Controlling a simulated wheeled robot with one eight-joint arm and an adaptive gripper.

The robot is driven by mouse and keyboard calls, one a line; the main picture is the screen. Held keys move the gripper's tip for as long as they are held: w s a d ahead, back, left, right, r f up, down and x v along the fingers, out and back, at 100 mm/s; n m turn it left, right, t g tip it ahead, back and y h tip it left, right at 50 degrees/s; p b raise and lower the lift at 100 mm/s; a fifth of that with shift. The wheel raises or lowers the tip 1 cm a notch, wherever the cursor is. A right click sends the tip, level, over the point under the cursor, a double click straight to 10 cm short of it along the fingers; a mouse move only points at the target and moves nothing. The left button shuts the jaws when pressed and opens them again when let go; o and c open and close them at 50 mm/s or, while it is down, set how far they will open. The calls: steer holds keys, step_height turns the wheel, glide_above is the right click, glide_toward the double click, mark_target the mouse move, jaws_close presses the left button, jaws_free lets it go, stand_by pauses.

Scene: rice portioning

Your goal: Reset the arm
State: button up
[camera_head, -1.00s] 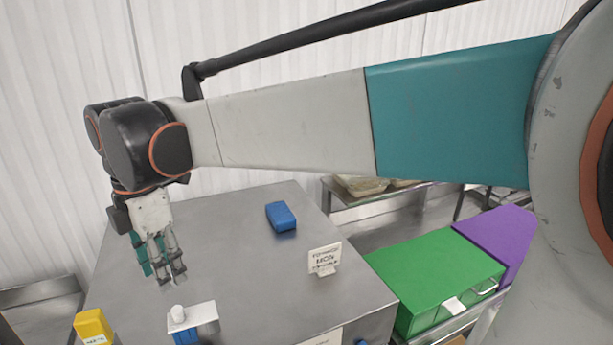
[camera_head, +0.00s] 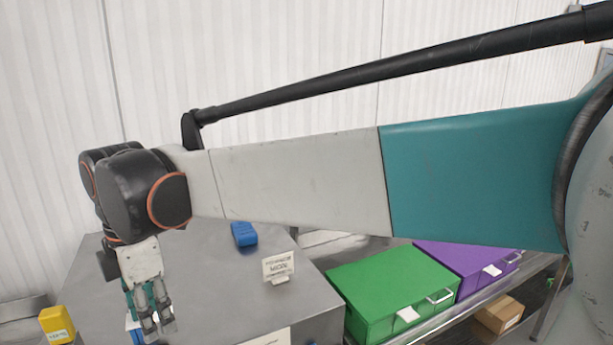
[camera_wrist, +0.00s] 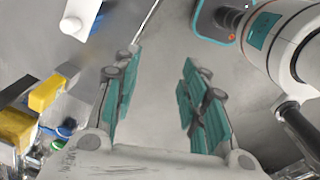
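My gripper (camera_head: 152,325) hangs pointing down at the left of the head view, over the front part of the steel table (camera_head: 215,290). In the wrist view my gripper (camera_wrist: 152,95) has its two teal-padded fingers wide apart, with nothing between them but bare grey surface. My arm stretches across the head view from the right and hides part of the table's back and the wall.
A blue block (camera_head: 244,234) and a white sign (camera_head: 279,267) stand on the table. A yellow container (camera_head: 57,325) is at lower left. Green (camera_head: 390,290) and purple (camera_head: 465,265) boxes and a cardboard box (camera_head: 499,314) are at right. A white-topped object (camera_wrist: 78,18) shows in the wrist view.

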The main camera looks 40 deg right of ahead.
steer(key=s+d+f+m+t+b, duration=0.2)
steer(key=f+m+b, duration=0.4)
steer(key=f, duration=0.3)
steer(key=s+d+f+m+t+b, duration=0.2)
steer(key=s+f+m+b, duration=0.3)
steer(key=f, duration=0.4)
steer(key=s+d+f+m+t+b, duration=0.2)
steer(key=s+d+f+m+b, duration=0.1)
steer(key=f+m+b, duration=0.4)
step_height(320, 180, down, 3)
steer(key=shift+s+d+r+m+t+b, duration=0.15)
steer(key=shift+s+d+m+t+b, duration=0.3)
steer(key=shift+b, duration=0.6)
